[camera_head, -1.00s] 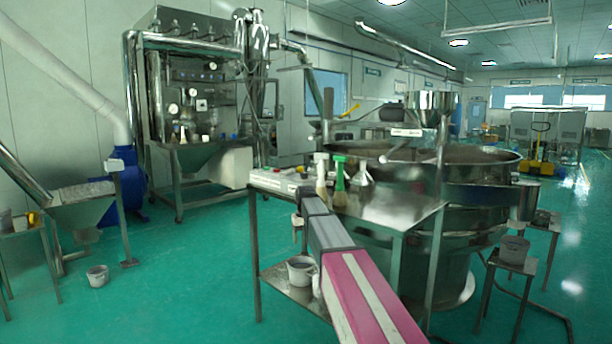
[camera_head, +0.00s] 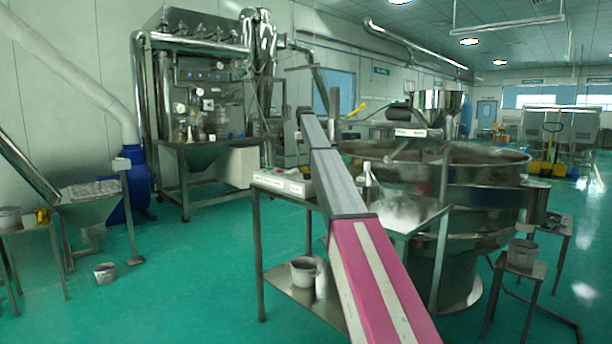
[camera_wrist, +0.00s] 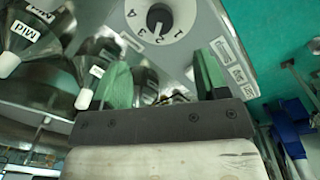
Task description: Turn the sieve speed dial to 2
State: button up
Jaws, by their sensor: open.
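The speed dial (camera_wrist: 158,18) is a dark round knob with a light pointer on a white disc with black marks, at the top of the wrist view. Some marks are upside down and I cannot read its setting for sure. My gripper (camera_wrist: 162,78) is open, its two green fingers spread apart below the dial in that view, touching nothing that I can see. The sieve (camera_head: 460,190) is the large round steel machine right of my arm in the head view. There my gripper is not clearly visible at the far end of the arm.
A steel table (camera_head: 325,300) stands beside the sieve, with a white control box (camera_head: 283,183) on its left edge and a grey bucket (camera_head: 304,270) on its lower shelf. Open green floor lies left.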

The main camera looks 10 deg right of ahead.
aim_at(307, 174)
jog(key=f, duration=1)
jog(key=shift+d+f, duration=0.2)
jog(key=shift+f, duration=0.05)
jog(key=c, duration=0.9)
